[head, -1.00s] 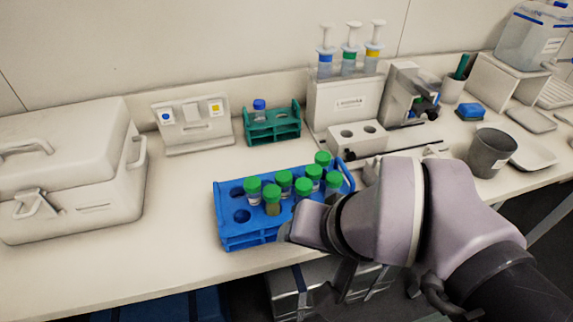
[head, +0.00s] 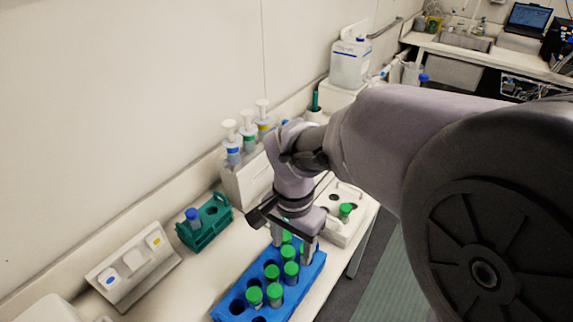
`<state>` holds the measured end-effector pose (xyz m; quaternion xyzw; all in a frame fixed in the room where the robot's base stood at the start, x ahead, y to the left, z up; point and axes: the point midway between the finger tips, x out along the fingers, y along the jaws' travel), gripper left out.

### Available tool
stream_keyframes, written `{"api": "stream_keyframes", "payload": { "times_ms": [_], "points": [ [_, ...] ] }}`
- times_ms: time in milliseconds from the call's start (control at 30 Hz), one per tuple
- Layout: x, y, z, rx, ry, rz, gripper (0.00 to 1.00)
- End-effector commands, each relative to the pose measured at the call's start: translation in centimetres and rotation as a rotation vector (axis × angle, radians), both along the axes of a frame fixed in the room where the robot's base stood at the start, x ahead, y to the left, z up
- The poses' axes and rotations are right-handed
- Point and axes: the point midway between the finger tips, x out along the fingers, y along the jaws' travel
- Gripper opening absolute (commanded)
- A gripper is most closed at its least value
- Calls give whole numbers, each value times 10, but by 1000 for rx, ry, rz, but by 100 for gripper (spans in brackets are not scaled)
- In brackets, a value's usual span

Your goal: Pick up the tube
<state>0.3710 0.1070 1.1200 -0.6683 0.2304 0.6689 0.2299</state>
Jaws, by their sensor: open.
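Several green-capped tubes stand upright in the blue rack (head: 316,268) on the bench in the head view. My gripper (head: 293,246) is open and points down over the rack's far end. Its fingers are around or close beside a green-capped tube (head: 287,237) there; the fingers partly hide the caps, so I cannot tell whether they touch. Nearer tubes (head: 274,293) stand clear of the gripper. Another green-capped tube (head: 345,210) stands in the white block (head: 342,232) to the right of my gripper.
A teal rack (head: 206,226) with a blue-capped tube (head: 193,216) stands left of the blue rack. A white panel (head: 131,264) with blue and yellow marks is further left. A white holder (head: 243,184) with syringe-like dispensers stands behind my gripper. Bare bench lies left of the blue rack.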

Motion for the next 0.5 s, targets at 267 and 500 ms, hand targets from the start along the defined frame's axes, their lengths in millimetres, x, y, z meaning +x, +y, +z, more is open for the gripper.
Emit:
{"api": "stream_keyframes", "payload": {
  "times_ms": [267,500],
  "points": [
    [0,0,-63,1,1,-1,57],
    [-1,0,-108,0,1,0,57]
  ]
}}
